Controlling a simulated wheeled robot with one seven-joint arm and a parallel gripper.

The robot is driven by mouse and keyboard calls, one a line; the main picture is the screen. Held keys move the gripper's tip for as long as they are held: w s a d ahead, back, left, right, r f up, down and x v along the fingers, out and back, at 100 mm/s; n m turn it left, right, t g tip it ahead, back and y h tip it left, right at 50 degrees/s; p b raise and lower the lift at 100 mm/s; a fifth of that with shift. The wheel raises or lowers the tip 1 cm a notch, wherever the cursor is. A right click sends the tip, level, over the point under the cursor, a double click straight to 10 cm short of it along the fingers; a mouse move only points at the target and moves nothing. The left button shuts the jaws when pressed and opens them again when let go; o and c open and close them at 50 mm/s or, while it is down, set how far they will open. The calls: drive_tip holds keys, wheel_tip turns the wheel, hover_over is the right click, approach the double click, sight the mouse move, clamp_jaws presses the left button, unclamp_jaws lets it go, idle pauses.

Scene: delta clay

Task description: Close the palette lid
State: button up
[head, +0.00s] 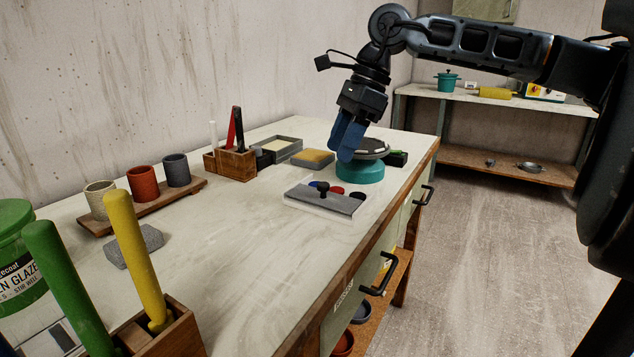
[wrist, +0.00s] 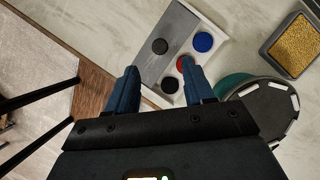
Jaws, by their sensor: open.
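The palette (head: 316,206) lies flat on the worktable, a pale box with a grey lid (head: 345,203) and a black knob (head: 323,188). In the wrist view the lid (wrist: 165,38) covers the left part of the palette (wrist: 217,57). The blue, red and black paint wells stay uncovered to its right. The black knob (wrist: 159,46) stands on the lid. My gripper (head: 346,152) is open and empty, above the table beside the teal turntable. In the wrist view its fingers (wrist: 160,72) point toward the palette, and one fingertip overlaps the red well.
The teal turntable (head: 360,172) stands just behind the palette. A yellow sponge in a grey tray (head: 313,159) and a wooden tool holder (head: 230,163) are farther left. Cups on a board (head: 142,198) are at the left. The table's front middle is clear.

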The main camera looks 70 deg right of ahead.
sight(325, 183)
drive_tip(key=x, duration=0.7)
drive_tip(key=shift+f, duration=0.1)
clamp_jaws()
idle(0.4)
